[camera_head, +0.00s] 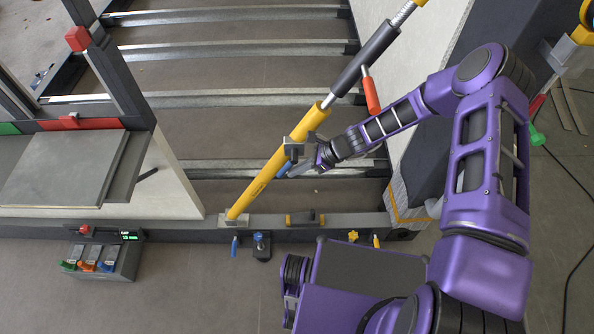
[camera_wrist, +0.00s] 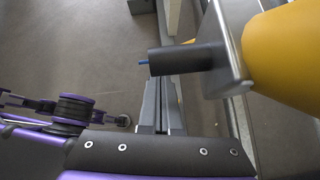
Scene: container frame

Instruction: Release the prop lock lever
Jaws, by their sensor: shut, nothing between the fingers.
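The yellow prop (camera_head: 262,178) leans up to the right from the sill, with a dark sleeve (camera_head: 362,62) higher up. A red-handled lever (camera_head: 371,95) sticks out from the sleeve. A grey bracket with a dark stub (camera_head: 291,151) sits on the yellow tube. The wrist view shows the stub (camera_wrist: 185,59) with a small blue tip, beside the metal bracket plate (camera_wrist: 226,48). My gripper (camera_head: 297,169) is shut and empty, close below the bracket; contact is unclear. The red-handled lever is clear of my gripper.
Metal crossbars (camera_head: 225,97) span the floor behind the prop. A front sill (camera_head: 190,231) carries small fittings, including a blue knob (camera_head: 260,242). A switch box (camera_head: 103,260) stands at left. A pale panel (camera_head: 425,75) stands beside my arm at right.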

